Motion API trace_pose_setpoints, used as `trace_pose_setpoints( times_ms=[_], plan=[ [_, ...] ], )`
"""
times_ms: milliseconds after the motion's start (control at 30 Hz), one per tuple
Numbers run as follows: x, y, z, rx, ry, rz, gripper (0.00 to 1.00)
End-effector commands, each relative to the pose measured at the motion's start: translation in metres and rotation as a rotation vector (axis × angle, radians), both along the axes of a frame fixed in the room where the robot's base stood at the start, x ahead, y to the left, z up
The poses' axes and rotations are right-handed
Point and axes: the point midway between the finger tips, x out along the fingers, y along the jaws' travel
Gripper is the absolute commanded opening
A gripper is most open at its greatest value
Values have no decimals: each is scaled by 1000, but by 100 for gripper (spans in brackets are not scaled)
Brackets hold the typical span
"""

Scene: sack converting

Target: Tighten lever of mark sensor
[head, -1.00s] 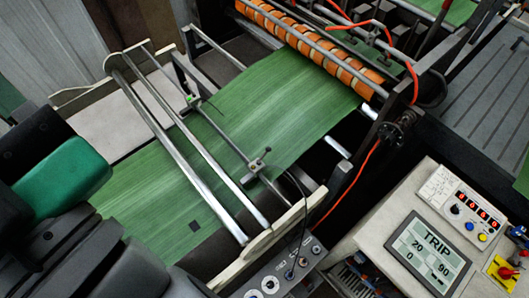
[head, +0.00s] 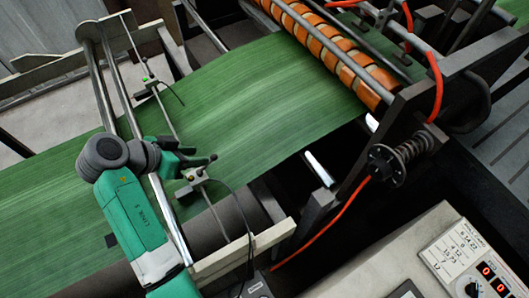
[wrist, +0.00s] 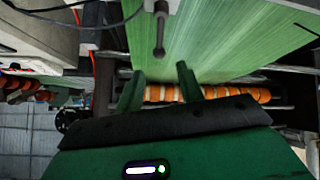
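A small grey clamp block (head: 193,180) sits on the thin cross rod above the green web, with a dark cable behind it. My gripper (head: 203,160) is just above and beside this block in the head view, and hides part of it. In the wrist view a dark lever (wrist: 160,32) with a rounded end lies ahead of the fingers, roughly in line with the gap between them. My gripper (wrist: 160,76) is open there, with nothing between its fingers. A second small unit with a green light (head: 148,82) sits farther along the rod.
The green web (head: 260,90) runs beneath my gripper toward an orange-ringed roller (head: 325,42). Shiny metal bars (head: 102,85) stand close to my arm. A pale side frame (head: 245,250) is nearby. A control panel (head: 440,260) stands at lower right.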

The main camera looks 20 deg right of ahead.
Motion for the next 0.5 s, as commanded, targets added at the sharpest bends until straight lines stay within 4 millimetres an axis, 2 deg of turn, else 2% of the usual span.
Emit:
trace_pose_setpoints(
  times_ms=[167, 500],
  plan=[
    [-2, -1, -4, -9, 10, -16, 37],
    [11, -42, -45, -8, 10, -14, 37]
  ],
)
